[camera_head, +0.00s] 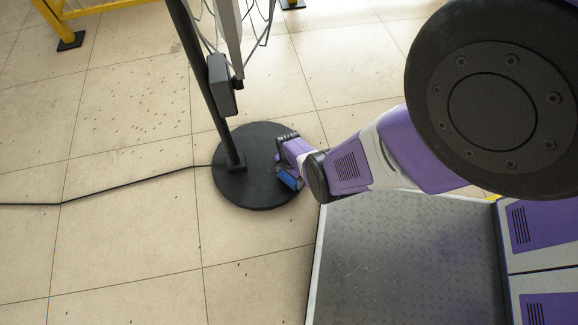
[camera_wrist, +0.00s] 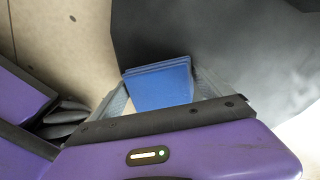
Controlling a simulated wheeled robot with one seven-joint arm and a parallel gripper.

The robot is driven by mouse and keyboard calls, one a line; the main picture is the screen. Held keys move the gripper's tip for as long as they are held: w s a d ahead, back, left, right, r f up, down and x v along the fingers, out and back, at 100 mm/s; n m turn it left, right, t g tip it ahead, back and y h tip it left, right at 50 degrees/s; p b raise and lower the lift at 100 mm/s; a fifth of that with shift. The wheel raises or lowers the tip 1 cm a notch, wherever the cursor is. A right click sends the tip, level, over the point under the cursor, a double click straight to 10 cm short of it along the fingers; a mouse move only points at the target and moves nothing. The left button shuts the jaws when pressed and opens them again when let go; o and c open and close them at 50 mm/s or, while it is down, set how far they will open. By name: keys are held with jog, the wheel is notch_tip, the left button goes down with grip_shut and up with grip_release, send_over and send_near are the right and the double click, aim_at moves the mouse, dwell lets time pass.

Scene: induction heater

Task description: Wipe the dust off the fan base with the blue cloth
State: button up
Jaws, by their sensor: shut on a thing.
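The fan base (camera_head: 255,195) is a round black disc on the floor, with a dark pole rising from it. It also fills much of the upper right of the wrist view (camera_wrist: 220,40), and I cannot make out any dust on it. My gripper (camera_wrist: 160,92) is shut on the blue cloth (camera_wrist: 162,84), a folded blue block between its two pale fingers. In the head view the cloth (camera_head: 290,180) shows at the right edge of the base, below my wrist. I cannot tell whether the cloth touches the base.
The fan pole (camera_head: 203,85) carries a grey box (camera_head: 221,85) and stands close to the left of my arm. A black cable (camera_head: 125,184) runs left across the tiled floor. Yellow rails (camera_head: 100,8) stand at the back. Open floor lies left of the base.

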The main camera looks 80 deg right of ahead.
jog(key=shift+w+a, duration=0.2)
jog(key=shift+w, duration=0.25)
jog(key=shift+w+a, duration=0.2)
jog(key=shift+w, duration=0.25)
jog(key=shift+w+d+f+b, duration=0.1)
jog(key=shift+w+d+b, duration=0.25)
jog(key=shift+d+b, duration=0.4)
jog(key=shift+w+d+f+b, duration=0.1)
jog(key=shift+w+d+b, duration=0.2)
jog(key=shift+d+b, duration=0.4)
jog(key=shift+w+d+r+b, duration=0.1)
jog(key=shift+w+d+b, duration=0.25)
jog(key=shift+d, duration=0.35)
jog(key=shift+w+d+r+b, duration=0.1)
jog(key=shift+w+d+b, duration=0.1)
jog(key=shift+d+b, duration=0.4)
jog(key=shift+w+d+b, duration=0.25)
jog(key=shift+d, duration=0.55)
